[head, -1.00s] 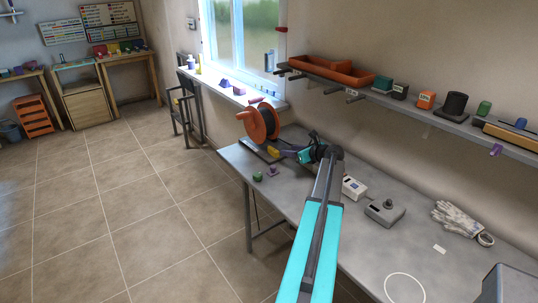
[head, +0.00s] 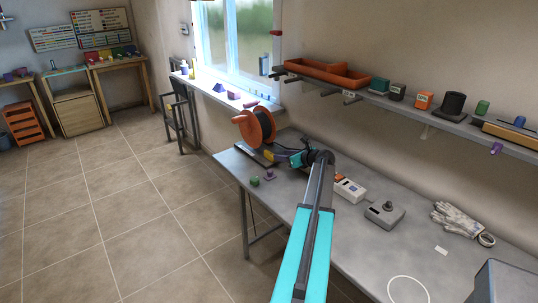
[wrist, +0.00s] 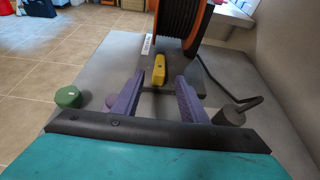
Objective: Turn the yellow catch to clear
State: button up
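The yellow catch (wrist: 159,68) is a small upright block at the foot of the orange reel (wrist: 200,22), on its dark base. In the head view the catch (head: 268,155) shows just left of my gripper (head: 284,155), below the orange reel (head: 258,127). In the wrist view my gripper (wrist: 158,86) has two purple fingers standing apart, with nothing between them. The catch lies just beyond the fingertips, roughly centred between them. I see no clear contact. The catch's mounting is partly hidden.
A green object (wrist: 68,97) and a small purple one (head: 269,175) lie near the table's left edge. A dark cylinder with a cable (wrist: 229,116) stands right of the fingers. A white box (head: 349,190) and a grey control box (head: 385,214) stand right of my arm.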

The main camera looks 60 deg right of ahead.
aim_at(271, 153)
jog(key=p+x, duration=0.2)
jog(key=x, duration=0.8)
jog(key=shift+w+d+f+p, duration=0.1)
jog(key=shift+w+p, duration=0.2)
jog(key=shift+p, duration=0.05)
jog(key=shift+w+d+f, duration=0.15)
jog(key=shift+w+f, duration=0.2)
jog(key=shift+w, duration=0.25)
grip_shut()
